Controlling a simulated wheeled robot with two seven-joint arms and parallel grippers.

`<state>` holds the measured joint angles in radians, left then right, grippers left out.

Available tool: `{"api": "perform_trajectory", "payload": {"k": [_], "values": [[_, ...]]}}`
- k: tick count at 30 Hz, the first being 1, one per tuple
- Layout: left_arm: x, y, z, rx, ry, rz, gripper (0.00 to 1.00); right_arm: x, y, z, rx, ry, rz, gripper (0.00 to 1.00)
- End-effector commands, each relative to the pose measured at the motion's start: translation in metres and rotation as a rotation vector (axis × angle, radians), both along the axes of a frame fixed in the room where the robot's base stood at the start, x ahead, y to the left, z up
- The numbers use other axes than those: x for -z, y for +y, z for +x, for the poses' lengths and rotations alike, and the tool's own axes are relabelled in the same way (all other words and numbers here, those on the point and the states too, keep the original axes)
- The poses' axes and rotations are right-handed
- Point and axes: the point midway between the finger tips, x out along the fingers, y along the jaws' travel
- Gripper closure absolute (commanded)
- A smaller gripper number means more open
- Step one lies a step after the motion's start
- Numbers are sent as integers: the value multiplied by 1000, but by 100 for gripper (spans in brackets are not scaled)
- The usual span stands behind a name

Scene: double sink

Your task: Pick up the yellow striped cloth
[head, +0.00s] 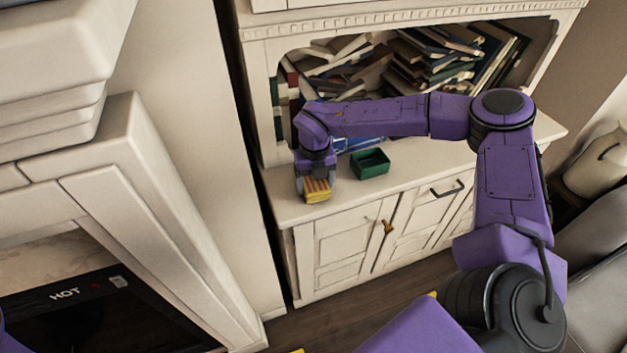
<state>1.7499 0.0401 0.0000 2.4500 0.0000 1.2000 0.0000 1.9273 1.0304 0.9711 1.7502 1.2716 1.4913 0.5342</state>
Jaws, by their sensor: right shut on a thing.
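The yellow striped cloth (317,190) is a small folded block with yellow and reddish stripes. It is at the left front part of the white cabinet's counter. My right gripper (316,182) points down from the end of the purple arm and is shut on the cloth, with its fingers at the cloth's sides. I cannot tell whether the cloth touches the counter. My left gripper is not in view.
A green open box (370,163) stands on the counter (420,160) just right of the cloth. A blue object (371,143) lies behind it, partly hidden by my arm. Shelves of piled books (440,50) are behind. A white fireplace (130,190) stands at left.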

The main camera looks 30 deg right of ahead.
Motion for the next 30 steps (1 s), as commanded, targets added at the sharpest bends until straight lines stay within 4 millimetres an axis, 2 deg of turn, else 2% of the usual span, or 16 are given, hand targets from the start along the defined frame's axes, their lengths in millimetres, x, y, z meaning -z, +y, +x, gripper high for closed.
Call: {"api": "perform_trajectory", "payload": {"k": [7, 12, 14, 19, 24, 30], "values": [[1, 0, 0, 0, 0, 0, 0, -7, 0, 1, 0, -2, 0, 53], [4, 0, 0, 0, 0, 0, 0, -36, -1, -2, 0, -5, 0, 53], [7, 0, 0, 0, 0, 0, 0, -48, -1, -15, 0, -5, 3, 53], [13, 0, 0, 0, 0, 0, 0, -95, -2, -56, -1, -9, 3, 53], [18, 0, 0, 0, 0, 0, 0, -114, -3, -105, 0, -6, 3, 53], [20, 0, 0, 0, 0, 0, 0, -128, -5, -135, 0, -3, 1, 53]]}}
